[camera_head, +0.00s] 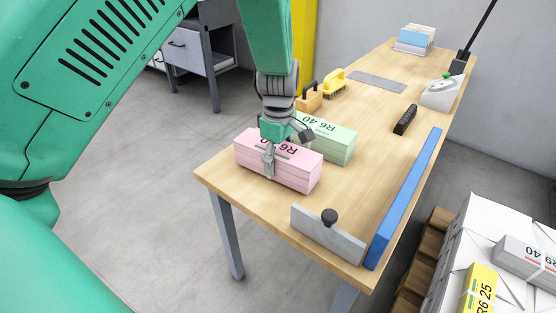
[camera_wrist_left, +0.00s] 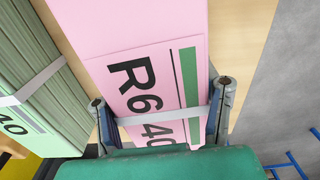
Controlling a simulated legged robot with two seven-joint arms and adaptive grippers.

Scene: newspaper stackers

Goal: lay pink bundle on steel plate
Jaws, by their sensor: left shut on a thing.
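The pink bundle (camera_head: 290,172) is at the near left end of the wooden table (camera_head: 370,150). My left gripper (camera_head: 270,155) is over it from above, with its fingers shut on the bundle's two long sides. In the left wrist view the pink bundle (camera_wrist_left: 135,50) lies between the two fingers (camera_wrist_left: 160,125), near its white strap. Whether the bundle touches the table is hard to tell. The steel plate (camera_head: 377,82) is a flat grey sheet toward the far end of the table, bare. My right gripper is not in view.
A green bundle (camera_head: 335,142) stands just behind the pink one. A yellow brush (camera_head: 334,84), wooden block (camera_head: 309,98) and black bar (camera_head: 405,119) lie along the table. A blue rail (camera_head: 405,200) and grey stop (camera_head: 325,236) edge the near right. Wrapped stacks (camera_head: 500,225) stand right.

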